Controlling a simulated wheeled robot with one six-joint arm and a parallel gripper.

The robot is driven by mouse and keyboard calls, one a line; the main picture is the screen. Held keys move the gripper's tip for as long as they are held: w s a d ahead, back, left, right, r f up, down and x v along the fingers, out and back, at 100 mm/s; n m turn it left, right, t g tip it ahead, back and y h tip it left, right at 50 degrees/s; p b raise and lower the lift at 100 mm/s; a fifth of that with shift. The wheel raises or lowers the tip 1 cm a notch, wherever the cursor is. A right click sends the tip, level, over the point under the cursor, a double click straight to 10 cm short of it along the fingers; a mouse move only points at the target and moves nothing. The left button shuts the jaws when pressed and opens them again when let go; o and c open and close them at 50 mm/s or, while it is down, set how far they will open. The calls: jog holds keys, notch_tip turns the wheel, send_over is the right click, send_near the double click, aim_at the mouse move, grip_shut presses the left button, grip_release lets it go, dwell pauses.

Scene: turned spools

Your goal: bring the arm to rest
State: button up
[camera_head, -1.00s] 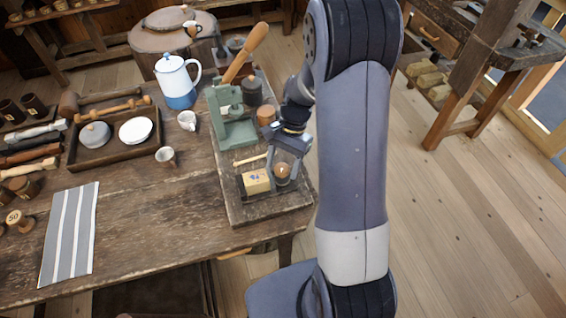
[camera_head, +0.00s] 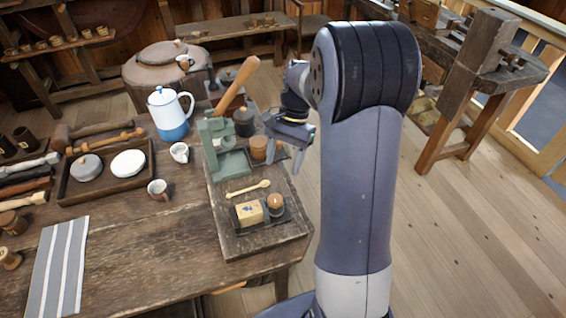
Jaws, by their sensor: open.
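My gripper (camera_head: 284,159) is open with nothing between its fingers. It hangs near the right edge of the wooden board (camera_head: 240,243) on the workbench, above and behind a small dark tray (camera_head: 262,223). The tray holds a yellowish box (camera_head: 249,213) and a small round wooden piece (camera_head: 275,203). My arm rises along the right of the bench, its upper link upright and its elbow high.
On the board stand a green press (camera_head: 222,150) with a wooden lever, a wooden spoon (camera_head: 248,188) and dark and brown jars. A blue-white pot (camera_head: 171,113), cups and a striped cloth (camera_head: 60,265) lie left. Floor (camera_head: 470,240) at right is clear.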

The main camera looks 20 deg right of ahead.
aim_at(276, 197)
jog(key=shift+f, duration=0.1)
jog(key=x, duration=1)
jog(key=shift+s+a+f, duration=0.1)
jog(key=shift+a+f, duration=0.05)
jog(key=shift+f, duration=0.2)
jog(key=shift+n, duration=0.3)
